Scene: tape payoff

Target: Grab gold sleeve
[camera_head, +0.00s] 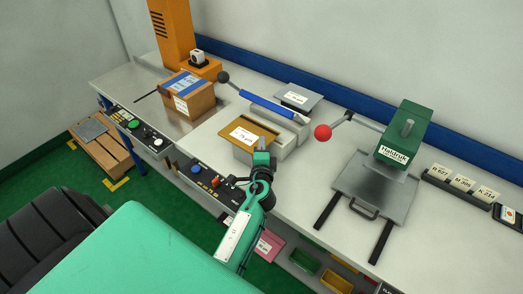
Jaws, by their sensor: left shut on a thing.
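The gold sleeve (264,131) is a flat gold piece with a white label, lying over a pale grey block on the bench in the middle of the head view. My left gripper (262,158) is at its near right edge, shut on the sleeve. The fingertips are small in view and partly hidden by the gripper body. My right gripper is not in view.
A grey plate (297,97) and a blue bar (265,105) are behind the sleeve. A taped carton (188,101) stands to the left. A green press (404,133) and its red-knobbed lever (323,132) are to the right. A control panel (197,180) is at the front edge.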

